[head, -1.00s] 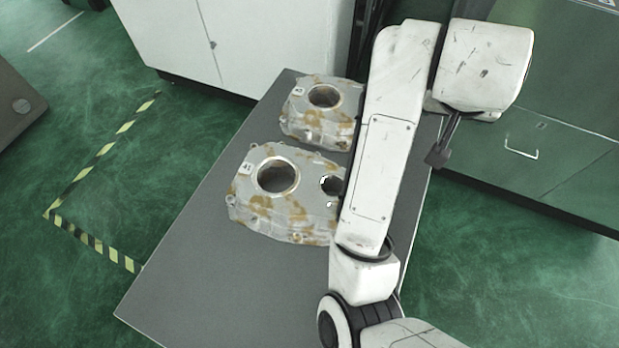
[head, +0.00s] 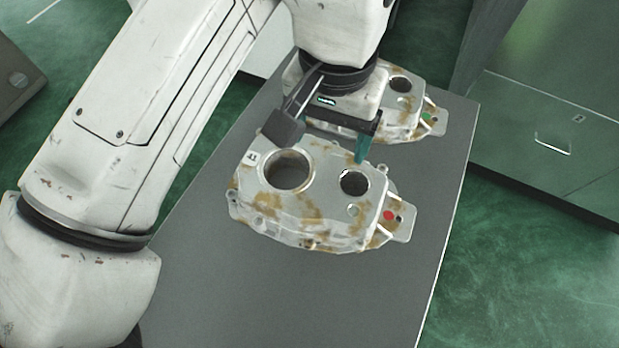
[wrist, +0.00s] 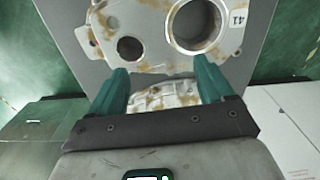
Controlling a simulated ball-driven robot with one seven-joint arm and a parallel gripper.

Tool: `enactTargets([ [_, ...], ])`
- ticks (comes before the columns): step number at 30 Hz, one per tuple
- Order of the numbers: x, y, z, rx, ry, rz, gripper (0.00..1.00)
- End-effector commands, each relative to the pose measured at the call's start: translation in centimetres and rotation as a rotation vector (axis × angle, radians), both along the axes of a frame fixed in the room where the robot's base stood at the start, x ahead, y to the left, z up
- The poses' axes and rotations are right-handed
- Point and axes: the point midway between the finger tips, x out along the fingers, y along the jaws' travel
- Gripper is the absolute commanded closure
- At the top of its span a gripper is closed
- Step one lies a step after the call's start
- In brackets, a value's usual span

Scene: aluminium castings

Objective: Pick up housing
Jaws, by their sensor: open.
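Two pale aluminium housings with brown stains lie on the grey table. The front housing (head: 318,212) has a large bore, a smaller bore and a red dot on its right tab. The back housing (head: 414,108) has a green dot and is partly hidden by my gripper (head: 361,148). In the wrist view my gripper (wrist: 162,76) is open and empty, its two green fingers apart. The front housing (wrist: 152,40), with a white number label, fills the top there. Part of the back housing (wrist: 165,96) shows between the fingers. My gripper is over the front housing's far edge; contact cannot be told.
The grey table (head: 250,290) is bare in front of and to the right of the front housing. Green-grey cabinets (head: 550,130) stand on the right beyond a strip of green floor (head: 510,260).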

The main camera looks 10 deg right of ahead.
Motion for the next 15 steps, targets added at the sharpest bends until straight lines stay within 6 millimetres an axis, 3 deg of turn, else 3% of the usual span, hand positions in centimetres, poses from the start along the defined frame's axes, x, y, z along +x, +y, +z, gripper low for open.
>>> enactTargets([
  [3,0.0,0.0,-1.8,-0.001,0.000,0.000,0.19],
  [11,0.0,-0.1,-3.7,-0.001,-0.002,-0.002,0.19],
  [15,0.1,-0.3,-5.8,0.000,-0.001,-0.001,0.19],
])
